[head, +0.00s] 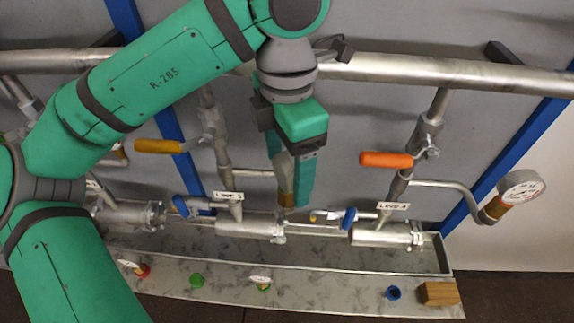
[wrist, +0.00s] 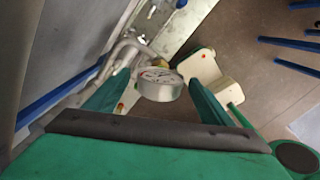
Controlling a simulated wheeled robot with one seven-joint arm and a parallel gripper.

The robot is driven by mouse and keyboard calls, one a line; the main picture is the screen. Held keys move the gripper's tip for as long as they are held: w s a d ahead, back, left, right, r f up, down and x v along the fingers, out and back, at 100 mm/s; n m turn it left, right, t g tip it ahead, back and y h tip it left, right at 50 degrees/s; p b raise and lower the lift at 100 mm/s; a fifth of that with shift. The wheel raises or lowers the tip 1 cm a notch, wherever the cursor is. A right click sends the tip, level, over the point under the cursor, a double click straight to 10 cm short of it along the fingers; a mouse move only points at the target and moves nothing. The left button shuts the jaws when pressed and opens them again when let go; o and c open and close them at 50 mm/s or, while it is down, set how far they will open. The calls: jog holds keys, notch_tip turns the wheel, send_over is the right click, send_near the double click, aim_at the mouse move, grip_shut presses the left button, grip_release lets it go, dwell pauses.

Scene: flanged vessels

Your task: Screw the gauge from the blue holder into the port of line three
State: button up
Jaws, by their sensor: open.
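The gauge (wrist: 160,84), a round silver dial, is between the spread fingers of my open gripper (wrist: 157,100) in the wrist view. A bent grey pipe (wrist: 127,50) leads towards it. In the head view my gripper (head: 291,188) is at the right end of the side pipe of line three (head: 252,173), above the label (head: 228,196). A brass-coloured fitting (head: 286,198) shows beside the finger there; the dial is hidden. The gauge seems to be at the port, but the thread is hidden. The blue holder (head: 393,293) on the front ledge looks empty.
Line four carries a gauge (head: 522,189) at right and an orange valve handle (head: 386,160). On the ledge are a red holder with a gauge (head: 132,267), green holders (head: 196,280) and a wooden block (head: 438,293). A blue-handled valve (head: 348,217) is right of my gripper.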

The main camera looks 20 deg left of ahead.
notch_tip(320, 180, up, 10)
jog(key=shift+r, duration=0.2)
jog(key=shift+c, duration=0.4)
